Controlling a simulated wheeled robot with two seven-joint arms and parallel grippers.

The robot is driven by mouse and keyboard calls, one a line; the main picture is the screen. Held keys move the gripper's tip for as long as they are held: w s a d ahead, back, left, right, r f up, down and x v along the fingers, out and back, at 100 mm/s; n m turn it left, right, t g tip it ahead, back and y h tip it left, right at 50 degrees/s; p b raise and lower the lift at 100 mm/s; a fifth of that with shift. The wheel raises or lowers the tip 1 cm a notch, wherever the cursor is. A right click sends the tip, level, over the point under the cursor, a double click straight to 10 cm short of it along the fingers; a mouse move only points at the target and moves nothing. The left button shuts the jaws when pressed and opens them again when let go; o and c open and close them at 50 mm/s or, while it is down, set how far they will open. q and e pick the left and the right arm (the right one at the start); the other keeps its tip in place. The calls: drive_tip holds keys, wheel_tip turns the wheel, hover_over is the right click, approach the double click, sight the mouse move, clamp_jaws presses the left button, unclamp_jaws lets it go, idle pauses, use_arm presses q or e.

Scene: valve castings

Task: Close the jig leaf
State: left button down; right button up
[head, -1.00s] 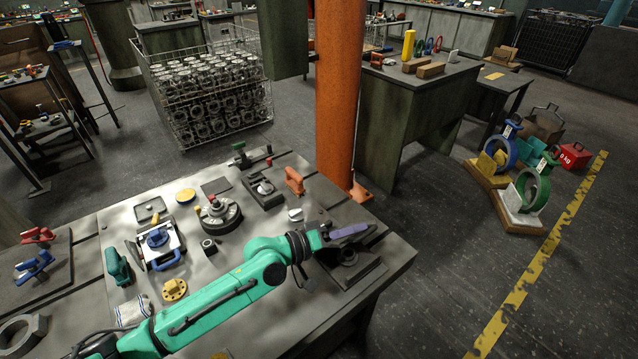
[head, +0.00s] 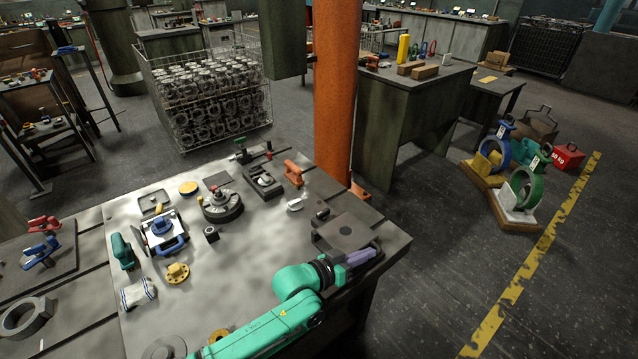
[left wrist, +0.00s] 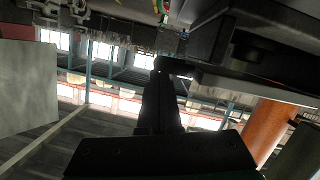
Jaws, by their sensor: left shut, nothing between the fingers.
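The jig stands at the right corner of the bench. Its leaf, a grey plate with a round dark hole (head: 345,231), shows in the head view over the dark jig base (head: 319,245). I cannot tell whether the leaf rests fully flat on the base. My left gripper (head: 362,256), with purplish fingers, is shut and empty at the near right side of the jig, close to the leaf's near edge. Contact is not clear. In the left wrist view its dark fingers (left wrist: 160,95) point away from the camera. My right gripper is not in view.
A white-grey part (head: 295,204) and an orange clamp (head: 293,173) lie behind the jig. The orange column (head: 334,100) rises beyond the bench edge. A blue-handled fixture (head: 163,232) and a yellow flange (head: 177,273) are further left.

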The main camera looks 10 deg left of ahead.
use_arm(q)
drive_tip(key=shift+f, duration=0.35)
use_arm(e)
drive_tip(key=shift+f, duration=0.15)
use_arm(q)
drive_tip(key=r+p, duration=0.2)
drive_tip(key=a+r+p, duration=0.1)
drive_tip(key=r+p, duration=0.1)
drive_tip(key=shift+w+r, duration=0.1)
drive_tip(key=shift+r, duration=0.25)
drive_tip(key=b+v, duration=0.1)
drive_tip(key=v, duration=0.8)
drive_tip(key=shift+s+f, duration=0.2)
drive_tip(key=shift+s, duration=0.1)
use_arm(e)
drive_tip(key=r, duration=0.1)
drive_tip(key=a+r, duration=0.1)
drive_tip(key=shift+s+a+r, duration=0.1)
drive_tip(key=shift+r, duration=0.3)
use_arm(q)
drive_tip(key=shift+f, duration=0.1)
